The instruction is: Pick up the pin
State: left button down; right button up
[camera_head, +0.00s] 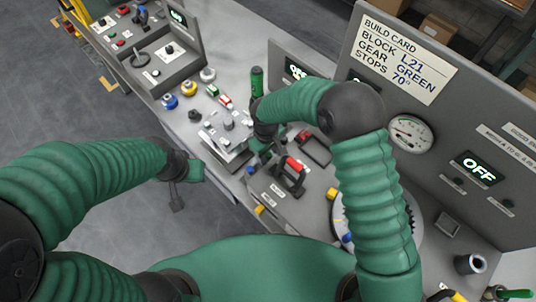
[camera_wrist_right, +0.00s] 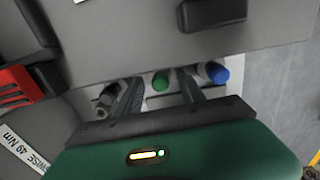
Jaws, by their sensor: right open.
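The task's pin is not clearly identifiable. In the right wrist view, a green round-ended piece (camera_wrist_right: 160,82), a blue one (camera_wrist_right: 217,73) and a dark one (camera_wrist_right: 107,95) sit in a row at a pale holder. My right gripper (camera_wrist_right: 160,92) is open, its two dark fingers on either side of the green piece, with nothing visibly gripped. In the head view the right gripper (camera_head: 262,154) is low over the bench beside the red-handled tool, partly hidden by its wrist. My left gripper (camera_head: 178,193) hangs off the bench's near edge; its jaw state is unclear.
A red-handled tool (camera_head: 294,165) stands close to the right gripper. A grey block fixture (camera_head: 228,135) and several coloured knobs (camera_head: 188,88) lie to the left. A gauge (camera_head: 410,133) is on the back panel.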

grip_shut()
dwell(0.3)
